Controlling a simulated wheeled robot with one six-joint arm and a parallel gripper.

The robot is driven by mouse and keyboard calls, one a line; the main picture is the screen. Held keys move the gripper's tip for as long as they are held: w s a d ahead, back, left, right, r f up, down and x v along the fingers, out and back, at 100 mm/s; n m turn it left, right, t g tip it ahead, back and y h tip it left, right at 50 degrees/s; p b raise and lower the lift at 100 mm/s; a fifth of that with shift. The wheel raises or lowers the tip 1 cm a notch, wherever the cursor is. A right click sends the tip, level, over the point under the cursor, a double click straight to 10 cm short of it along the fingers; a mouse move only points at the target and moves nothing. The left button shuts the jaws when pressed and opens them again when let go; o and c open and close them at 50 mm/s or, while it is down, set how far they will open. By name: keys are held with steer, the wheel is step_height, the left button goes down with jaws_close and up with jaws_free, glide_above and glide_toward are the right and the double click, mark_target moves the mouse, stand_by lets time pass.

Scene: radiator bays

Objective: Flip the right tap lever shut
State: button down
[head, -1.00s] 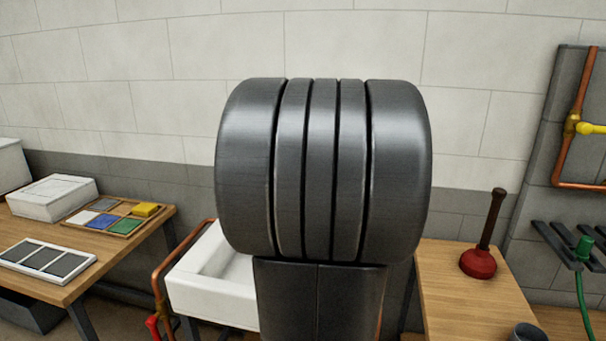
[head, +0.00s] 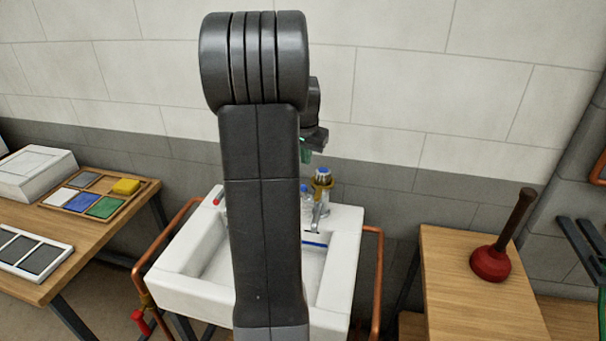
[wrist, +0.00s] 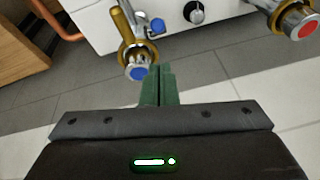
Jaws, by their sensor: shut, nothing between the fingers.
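The right tap (head: 322,186) stands at the back of the white sink (head: 345,250), with a brass body, a blue-marked cap and a chrome part hanging toward the basin. My gripper (head: 305,155) has green fingers, shut together and empty, above and slightly left of the tap in the head view. The fingers also show in the wrist view (wrist: 160,80). The red-marked left tap (head: 218,197) is mostly hidden by my arm.
A copper pipe (head: 376,290) runs down the sink's right side. A red plunger (head: 491,262) stands on the wooden table at right. A sorting tray (head: 135,222) and a white box (head: 38,170) are on the left table. A dark knob (wrist: 196,12) shows between the taps.

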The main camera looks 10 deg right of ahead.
steer(key=p+x, duration=0.1)
steer(key=x, duration=0.9)
steer(key=shift+f, duration=0.15)
stand_by(0.4)
steer(key=shift+s+f+b, duration=0.1)
steer(key=shift+b, duration=0.4)
steer(key=shift+s+t+b, duration=0.1)
steer(key=shift+t+b, duration=0.2)
